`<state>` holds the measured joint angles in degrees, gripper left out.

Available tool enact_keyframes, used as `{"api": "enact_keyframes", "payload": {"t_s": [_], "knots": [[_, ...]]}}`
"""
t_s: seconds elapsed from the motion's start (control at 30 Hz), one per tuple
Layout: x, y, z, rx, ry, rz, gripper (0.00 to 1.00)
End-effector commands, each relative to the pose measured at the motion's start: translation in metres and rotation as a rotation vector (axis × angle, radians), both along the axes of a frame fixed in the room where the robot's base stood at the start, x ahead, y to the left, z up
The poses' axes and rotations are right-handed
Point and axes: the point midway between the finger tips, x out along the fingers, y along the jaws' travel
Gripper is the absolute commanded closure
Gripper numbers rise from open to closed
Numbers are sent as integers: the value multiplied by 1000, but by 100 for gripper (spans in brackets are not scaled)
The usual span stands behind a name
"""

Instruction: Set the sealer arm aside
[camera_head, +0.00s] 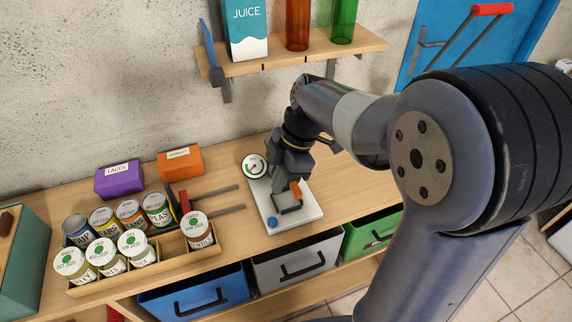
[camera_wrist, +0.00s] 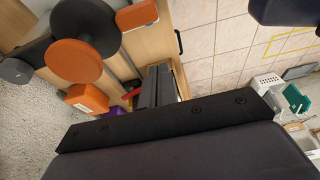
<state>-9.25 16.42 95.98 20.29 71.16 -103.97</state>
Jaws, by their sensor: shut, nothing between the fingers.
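The sealer stands on the bench on a pale base plate (camera_head: 302,217) with a blue knob (camera_head: 272,222) at its front corner. Its dark arm (camera_head: 289,207) with an orange grip (camera_head: 295,189) lies low over the plate. My gripper (camera_head: 279,187) is shut and empty, pointing down just behind the grip. It hides the arm's rear part, and I cannot tell whether it touches the arm.
A round gauge (camera_head: 254,166) stands behind the plate. A rack (camera_head: 170,262) of several labelled cans is to the left, with purple (camera_head: 119,180) and orange (camera_head: 180,161) boxes behind. A shelf (camera_head: 290,62) with juice and bottles overhangs. Bench right of the plate is mostly clear.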

Motion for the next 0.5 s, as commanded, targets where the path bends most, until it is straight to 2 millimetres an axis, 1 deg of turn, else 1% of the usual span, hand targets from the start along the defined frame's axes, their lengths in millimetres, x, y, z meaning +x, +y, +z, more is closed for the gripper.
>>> {"api": "enact_keyframes", "payload": {"t_s": [0.03, 0.17, 0.3, 0.4, 0.5], "knots": [[-3, 4, -11, -1, 6, 2, 100], [-5, 13, -36, -1, 5, 3, 100], [2, -8, -34, 0, 1, -5, 100], [5, -18, -35, 0, 1, -4, 100], [7, -24, -35, 0, 0, -1, 100]]}}
